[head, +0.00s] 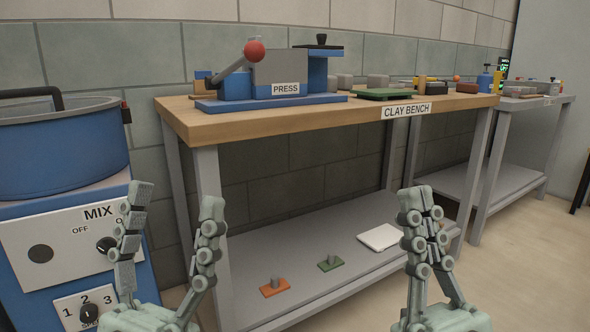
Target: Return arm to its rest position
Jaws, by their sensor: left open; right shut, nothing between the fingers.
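My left gripper (174,203) is at the lower left of the head view, fingers pointing up and spread wide, with nothing between them. It is in front of the gap between the blue mixer and the clay bench. My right gripper (419,200) is at the lower right, fingers pointing up and closed together, with nothing held. It is in front of the bench's lower shelf. Both grippers look clear of the furniture, and most of both arms is out of view.
The blue mixer (60,150) stands at the left. The clay bench (200,122) carries a press (280,70) and several small blocks. Its lower shelf holds a white slab (380,237), a green piece (330,264) and an orange piece (275,288). Another bench (540,105) stands at the right.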

